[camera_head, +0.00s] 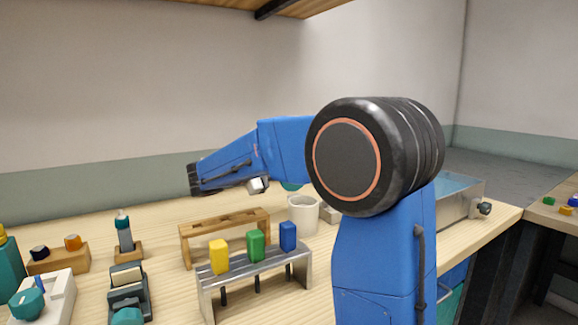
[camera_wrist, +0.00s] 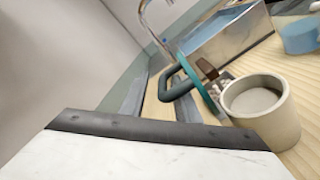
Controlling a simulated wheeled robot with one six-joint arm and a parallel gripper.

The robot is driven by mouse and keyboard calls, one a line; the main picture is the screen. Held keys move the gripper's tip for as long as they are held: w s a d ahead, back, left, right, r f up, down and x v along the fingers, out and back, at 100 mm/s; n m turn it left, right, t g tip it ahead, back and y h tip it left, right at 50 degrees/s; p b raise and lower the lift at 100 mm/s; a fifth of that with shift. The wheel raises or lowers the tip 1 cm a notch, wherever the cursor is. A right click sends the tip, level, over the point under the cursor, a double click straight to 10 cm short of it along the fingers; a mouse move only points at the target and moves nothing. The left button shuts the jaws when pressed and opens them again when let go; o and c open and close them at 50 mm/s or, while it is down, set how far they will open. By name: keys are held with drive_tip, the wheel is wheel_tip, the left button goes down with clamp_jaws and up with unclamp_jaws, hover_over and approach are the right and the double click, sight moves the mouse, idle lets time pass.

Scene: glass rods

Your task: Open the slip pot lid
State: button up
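The slip pot (camera_head: 303,214) is a pale round pot on the bench, right of the wooden rack. In the wrist view the pot (camera_wrist: 286,122) shows an uncovered mouth and a grey inside. Its teal lid (camera_wrist: 203,97) is seen nearly edge-on beside the rim, steeply tilted, with a dark looped handle (camera_wrist: 172,88) facing away from the pot. A bit of teal, likely the lid (camera_head: 291,186), shows above the pot in the head view. My gripper (camera_head: 258,185) is up and left of the pot. Its fingertips are unclear, and I cannot tell whether it touches the lid.
A metal rack (camera_head: 255,271) with yellow, green and blue blocks stands in front of a wooden rack (camera_head: 225,222). Several tools and holders crowd the left of the bench. A metal tank (camera_head: 458,205) stands at right. My arm hides part of the bench.

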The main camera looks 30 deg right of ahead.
drive_tip(key=a, duration=1.7)
drive_tip(key=shift+a, duration=0.2)
drive_tip(key=shift+s, duration=0.1)
drive_tip(key=shift+s+f, duration=0.1)
